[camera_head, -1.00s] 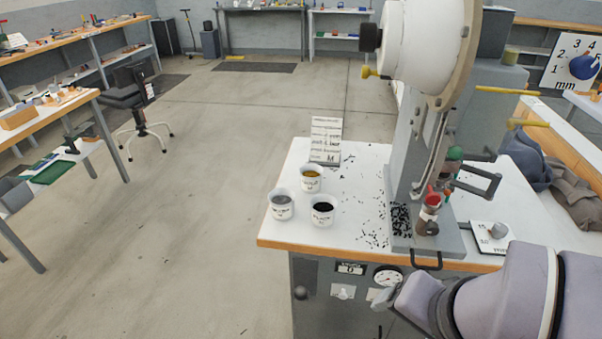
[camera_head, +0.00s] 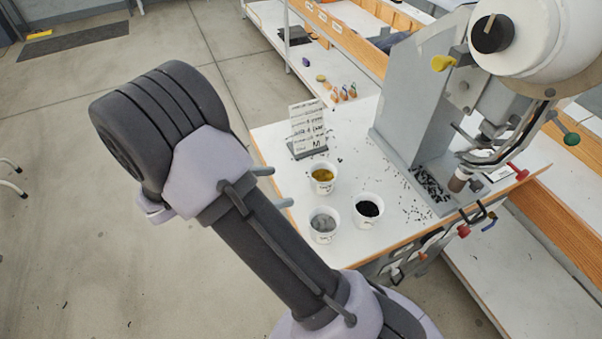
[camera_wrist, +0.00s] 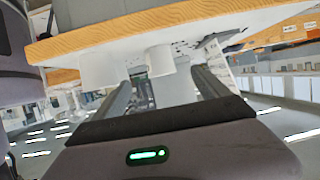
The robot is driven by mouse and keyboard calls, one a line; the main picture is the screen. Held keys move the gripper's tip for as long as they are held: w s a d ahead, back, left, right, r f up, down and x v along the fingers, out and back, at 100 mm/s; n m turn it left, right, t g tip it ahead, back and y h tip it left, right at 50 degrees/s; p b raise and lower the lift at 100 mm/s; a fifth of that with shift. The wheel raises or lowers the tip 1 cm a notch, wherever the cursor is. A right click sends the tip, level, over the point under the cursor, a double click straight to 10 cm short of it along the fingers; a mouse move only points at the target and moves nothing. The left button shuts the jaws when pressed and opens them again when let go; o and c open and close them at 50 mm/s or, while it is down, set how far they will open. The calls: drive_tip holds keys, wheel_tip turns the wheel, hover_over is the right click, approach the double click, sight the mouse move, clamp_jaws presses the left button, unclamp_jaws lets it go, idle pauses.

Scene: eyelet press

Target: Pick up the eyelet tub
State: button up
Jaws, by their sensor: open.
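Three white tubs stand close together on the press table: one with gold contents (camera_head: 322,180), one with grey contents (camera_head: 323,226) and one with black contents (camera_head: 367,209). Their labels are too small to read, so I cannot tell which is the eyelet tub. My gripper (camera_head: 274,187) is open and empty, left of the tubs, its fingers pointing right towards them. In the wrist view, which looks upside down, white tubs (camera_wrist: 98,70) and (camera_wrist: 160,61) show beyond the two spread fingers, apart from them. Part of the group is hidden there.
The grey and white press (camera_head: 425,95) stands to the right of the tubs. A small sign (camera_head: 308,128) stands behind them. Small dark bits lie scattered on the white tabletop (camera_head: 275,140) near the press. The wooden table edge (camera_wrist: 150,22) crosses the wrist view.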

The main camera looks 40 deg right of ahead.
sight(322, 180)
drive_tip(key=b+x, duration=0.4)
drive_tip(key=x, duration=1.1)
drive_tip(key=shift+s+r, duration=0.1)
drive_tip(key=shift+a, duration=0.1)
drive_tip(key=c, duration=1.5)
